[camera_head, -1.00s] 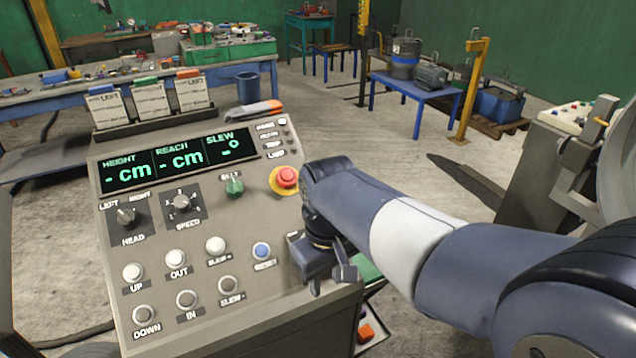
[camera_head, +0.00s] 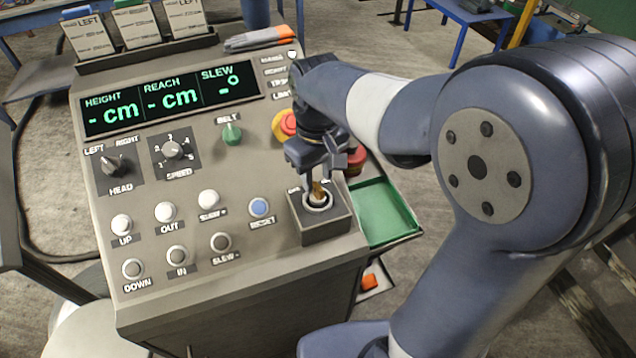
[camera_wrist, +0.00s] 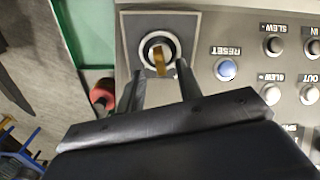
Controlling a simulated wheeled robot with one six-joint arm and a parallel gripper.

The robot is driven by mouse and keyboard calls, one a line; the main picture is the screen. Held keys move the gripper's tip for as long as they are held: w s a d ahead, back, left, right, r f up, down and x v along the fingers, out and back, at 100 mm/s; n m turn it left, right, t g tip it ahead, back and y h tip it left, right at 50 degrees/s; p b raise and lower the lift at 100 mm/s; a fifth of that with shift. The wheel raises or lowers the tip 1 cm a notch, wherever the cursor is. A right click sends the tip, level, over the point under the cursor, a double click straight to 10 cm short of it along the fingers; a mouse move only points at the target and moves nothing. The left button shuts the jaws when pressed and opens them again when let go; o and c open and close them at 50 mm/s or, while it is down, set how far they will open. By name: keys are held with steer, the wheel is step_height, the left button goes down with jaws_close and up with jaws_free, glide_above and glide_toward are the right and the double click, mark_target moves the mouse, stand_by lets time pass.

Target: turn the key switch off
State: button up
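The key switch (camera_head: 318,203) is a round metal ring on a raised grey block at the panel's lower right corner. A brass-coloured key (camera_head: 318,190) stands in it; it also shows in the wrist view (camera_wrist: 160,62). My gripper (camera_head: 316,178) is directly above the switch, pointing down. In the wrist view my two dark fingers (camera_wrist: 157,76) are spread apart. Their tips are near the lower edge of the ring, one on each side of the key, with gaps visible. The key's lettering is mostly hidden by my gripper.
A red emergency stop (camera_head: 288,124) on a yellow base is just behind my gripper, partly covered. The blue reset button (camera_head: 259,207) is left of the switch. A green tray (camera_head: 385,212) sits at the panel's right side. The display (camera_head: 170,97) shows dashes.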

mark_target(317, 186)
steer(key=shift+f, duration=2)
steer(key=shift+c, duration=0.3)
jaws_close()
